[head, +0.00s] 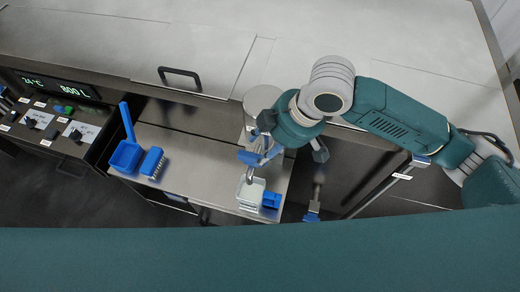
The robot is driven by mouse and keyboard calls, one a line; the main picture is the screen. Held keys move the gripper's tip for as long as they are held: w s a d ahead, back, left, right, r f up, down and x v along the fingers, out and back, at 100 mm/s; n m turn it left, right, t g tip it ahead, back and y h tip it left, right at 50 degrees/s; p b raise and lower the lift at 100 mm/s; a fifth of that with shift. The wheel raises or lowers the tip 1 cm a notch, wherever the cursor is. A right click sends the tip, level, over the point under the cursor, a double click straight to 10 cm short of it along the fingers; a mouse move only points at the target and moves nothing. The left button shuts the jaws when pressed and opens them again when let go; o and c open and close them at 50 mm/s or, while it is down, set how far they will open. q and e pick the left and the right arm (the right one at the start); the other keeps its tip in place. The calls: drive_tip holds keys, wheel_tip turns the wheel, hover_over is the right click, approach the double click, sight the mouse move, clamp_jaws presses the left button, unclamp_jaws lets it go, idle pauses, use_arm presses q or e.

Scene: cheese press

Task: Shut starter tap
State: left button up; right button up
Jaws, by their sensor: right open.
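The starter tap (253,165) is a silver spout with a blue lever, at the centre of the head view above a steel bench. Its lever is partly hidden by my right gripper. A pale square container (250,193) stands below the spout. My right gripper (291,141) is open, close above and beside the tap on its right. I cannot tell whether it touches the lever. My left gripper is not in view.
A blue dustpan (126,152) and a blue brush (152,162) lie on the left of the bench (200,160). A small blue box (271,200) sits right of the container. A control panel (55,118) is at far left. A large steel surface (240,30) lies behind.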

drive_tip(key=v, duration=0.8)
